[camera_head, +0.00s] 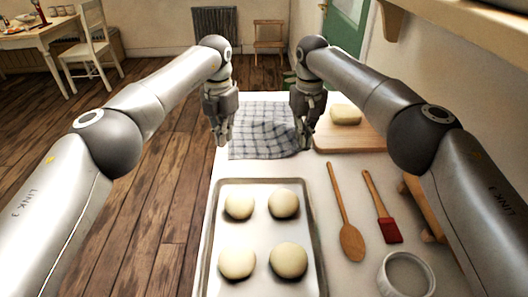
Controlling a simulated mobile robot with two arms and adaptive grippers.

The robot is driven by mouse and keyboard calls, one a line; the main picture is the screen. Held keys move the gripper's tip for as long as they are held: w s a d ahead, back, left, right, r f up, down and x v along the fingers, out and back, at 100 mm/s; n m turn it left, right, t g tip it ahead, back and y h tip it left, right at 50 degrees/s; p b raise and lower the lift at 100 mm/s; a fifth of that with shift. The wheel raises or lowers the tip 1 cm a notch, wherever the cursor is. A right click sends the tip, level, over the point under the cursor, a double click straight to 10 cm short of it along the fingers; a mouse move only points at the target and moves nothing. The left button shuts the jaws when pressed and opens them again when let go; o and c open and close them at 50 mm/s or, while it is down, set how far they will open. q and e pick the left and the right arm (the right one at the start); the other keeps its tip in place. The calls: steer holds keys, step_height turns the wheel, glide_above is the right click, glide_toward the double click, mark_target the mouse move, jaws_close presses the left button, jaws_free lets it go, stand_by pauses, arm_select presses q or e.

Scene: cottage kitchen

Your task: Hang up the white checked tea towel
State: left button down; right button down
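The white checked tea towel (262,132) lies slightly rumpled on the white counter, beyond the baking tray. Its near edge is loosely curved and its left edge is close to the counter's left side. My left gripper (222,140) is over the towel's left edge, pointing down. My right gripper (306,142) is by the towel's right edge, beside the wooden board. I cannot tell whether either gripper touches the cloth. The fingers of both look close together, but their gaps are too small to judge. No hook or rail for the towel is clearly visible.
A baking tray (212,230) with several dough balls fills the near left of the counter. A wooden board (362,141) bears a pale dough block (346,115). A wooden spoon (340,205), red brush (388,229), white-rimmed ramekin (407,274) and partly hidden rolling pin (420,200) lie at right.

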arm_select(q)
steer(key=shift+r+p, duration=0.4)
steer(key=shift+r, duration=0.3)
steer(key=c, duration=1)
jaws_free()
steer(key=shift+c, duration=0.2)
